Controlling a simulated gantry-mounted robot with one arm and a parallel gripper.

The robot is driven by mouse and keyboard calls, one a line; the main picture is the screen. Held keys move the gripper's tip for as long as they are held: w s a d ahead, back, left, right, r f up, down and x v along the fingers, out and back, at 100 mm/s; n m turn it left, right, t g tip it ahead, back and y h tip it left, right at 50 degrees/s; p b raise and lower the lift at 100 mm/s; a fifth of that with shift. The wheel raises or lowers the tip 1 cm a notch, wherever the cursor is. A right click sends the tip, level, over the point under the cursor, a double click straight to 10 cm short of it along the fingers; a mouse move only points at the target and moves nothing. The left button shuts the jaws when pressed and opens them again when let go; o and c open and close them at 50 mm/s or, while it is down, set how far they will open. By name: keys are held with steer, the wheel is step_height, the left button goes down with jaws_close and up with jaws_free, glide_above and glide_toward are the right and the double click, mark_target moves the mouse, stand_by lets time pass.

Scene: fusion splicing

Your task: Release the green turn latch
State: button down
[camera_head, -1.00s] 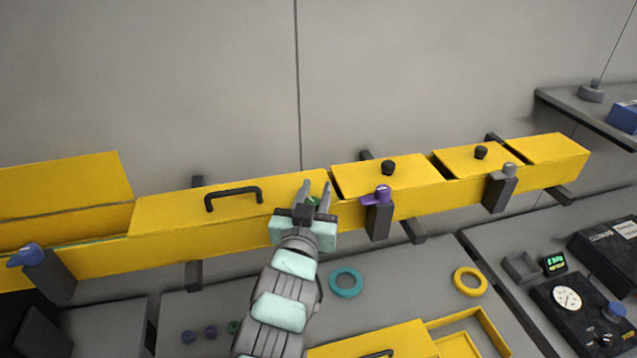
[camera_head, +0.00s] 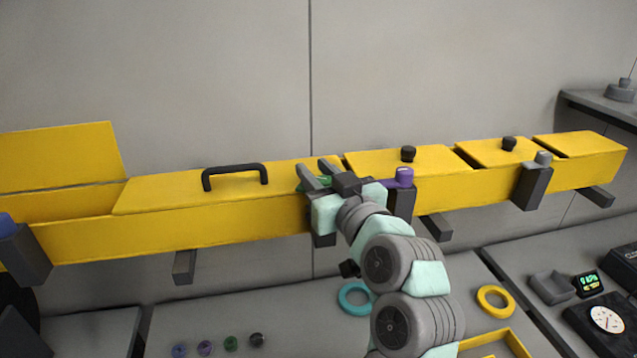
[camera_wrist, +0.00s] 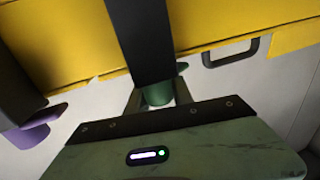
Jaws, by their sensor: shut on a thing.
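The green turn latch (camera_head: 314,184) sits at the front edge of the yellow duct, near the right end of the lid with the black handle. My gripper (camera_head: 316,176) is shut on the latch from the right, with its fingers on either side of it. In the wrist view the green latch (camera_wrist: 158,92) shows between the fingers, partly covered by a dark post (camera_wrist: 138,40). The fingers hide much of the latch in the head view, so its exact angle is hard to tell.
A purple latch (camera_head: 402,178) on its dark post stands close to the right of my gripper. The black lid handle (camera_head: 235,176) is to the left. Teal (camera_head: 355,297) and yellow (camera_head: 494,300) rings lie on the bench below. Several small knobs (camera_head: 205,348) lie at the bench's front.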

steer(key=shift+f, duration=0.2)
steer(key=shift+w, duration=0.1)
steer(key=c, duration=1.5)
jaws_free()
steer(key=o, duration=0.4)
steer(key=shift+r, duration=0.1)
steer(key=v, duration=1)
steer(key=shift+s+d, duration=0.2)
steer(key=shift+s, duration=0.15)
steer(key=shift+r, duration=0.1)
